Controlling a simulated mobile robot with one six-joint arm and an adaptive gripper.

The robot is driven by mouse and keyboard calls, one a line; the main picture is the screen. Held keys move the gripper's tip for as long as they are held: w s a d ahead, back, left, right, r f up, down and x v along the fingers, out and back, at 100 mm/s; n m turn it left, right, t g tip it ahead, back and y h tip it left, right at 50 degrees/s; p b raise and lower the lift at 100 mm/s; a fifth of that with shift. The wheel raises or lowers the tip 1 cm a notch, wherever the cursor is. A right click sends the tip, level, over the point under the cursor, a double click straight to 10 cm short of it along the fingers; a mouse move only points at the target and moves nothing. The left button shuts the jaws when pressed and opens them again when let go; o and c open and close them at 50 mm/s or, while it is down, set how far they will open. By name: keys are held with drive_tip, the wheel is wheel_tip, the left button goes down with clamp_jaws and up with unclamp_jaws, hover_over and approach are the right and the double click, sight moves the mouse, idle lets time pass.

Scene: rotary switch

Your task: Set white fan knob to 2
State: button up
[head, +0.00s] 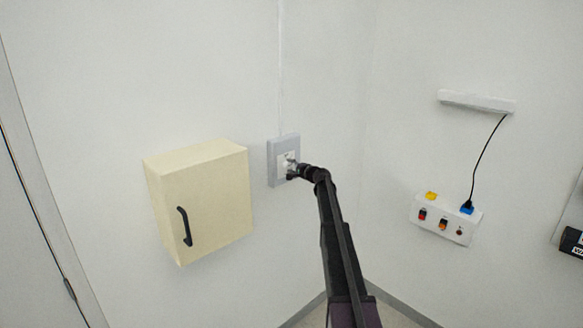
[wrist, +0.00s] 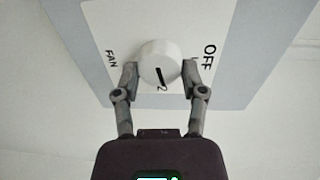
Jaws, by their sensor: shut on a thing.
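The white fan knob (wrist: 152,50) sits on a white plate with a grey surround (wrist: 222,85). Its black pointer line points toward the printed 2 below it in the wrist view. "OFF" is printed at right and "FAN" at left. My gripper (wrist: 160,69) is shut on the knob, one finger against each side. In the head view my gripper (head: 292,168) reaches the grey switch plate (head: 272,165) on the wall and covers part of the knob. Other dial marks are partly hidden.
A cream wall cabinet (head: 205,205) with a black handle hangs left of the switch plate. A white box (head: 440,222) with coloured buttons and a black cable (head: 478,165) is on the right wall. The wall above the plate is clear except for a thin vertical conduit.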

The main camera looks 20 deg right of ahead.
drive_tip(key=shift+w+m, duration=0.15)
drive_tip(key=shift+m, duration=0.85)
drive_tip(key=o, duration=1.1)
drive_tip(key=shift+o, duration=0.2)
